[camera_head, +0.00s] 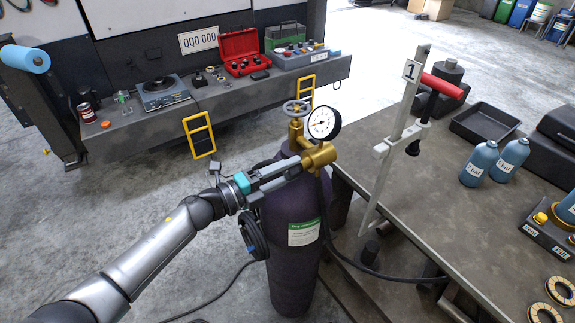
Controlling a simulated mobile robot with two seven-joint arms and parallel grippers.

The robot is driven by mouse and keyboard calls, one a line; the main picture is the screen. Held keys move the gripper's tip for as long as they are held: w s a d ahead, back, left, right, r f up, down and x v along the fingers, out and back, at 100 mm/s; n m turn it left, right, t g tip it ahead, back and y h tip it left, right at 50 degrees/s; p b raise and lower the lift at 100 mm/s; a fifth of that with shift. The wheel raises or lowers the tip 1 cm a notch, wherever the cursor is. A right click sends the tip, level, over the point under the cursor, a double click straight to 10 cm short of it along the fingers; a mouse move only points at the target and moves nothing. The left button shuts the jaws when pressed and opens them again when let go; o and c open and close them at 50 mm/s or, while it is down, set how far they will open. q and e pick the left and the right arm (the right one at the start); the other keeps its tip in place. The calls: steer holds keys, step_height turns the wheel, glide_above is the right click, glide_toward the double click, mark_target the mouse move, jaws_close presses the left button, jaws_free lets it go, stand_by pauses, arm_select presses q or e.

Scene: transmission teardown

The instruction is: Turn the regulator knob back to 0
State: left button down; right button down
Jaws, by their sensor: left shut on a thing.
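A dark purple gas cylinder (292,262) with a green and white label stands upright on the floor beside the workbench. On top of it is a brass regulator (318,156) with a round white gauge (323,122) and a grey valve handwheel (295,107). The gauge's needle is too small to read. My left gripper (300,165) reaches in from the left and is shut at the brass regulator's side, on the regulator knob. The fingers mostly hide the knob, and its marking cannot be seen. My right gripper is out of view.
The workbench (440,215) at right holds a clamp (398,130) marked 1, blue bottles (479,163) and a black tray (484,124). A dark hose (370,268) runs from the cylinder. A grey shelf (140,130) with tools stands behind; open floor lies left.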

arm_select(q)
steer(key=n+p, duration=0.1)
steer(key=n, duration=0.3)
steer(key=shift+n+p, duration=0.55)
steer(key=shift+n, duration=0.55)
steer(key=shift+c, duration=1.4)
jaws_free()
steer(key=b+v, duration=0.1)
steer(key=v, duration=1.4)
steer(key=shift+a+b, duration=0.2)
steer(key=shift+b, duration=0.1)
steer(key=shift+w, duration=0.1)
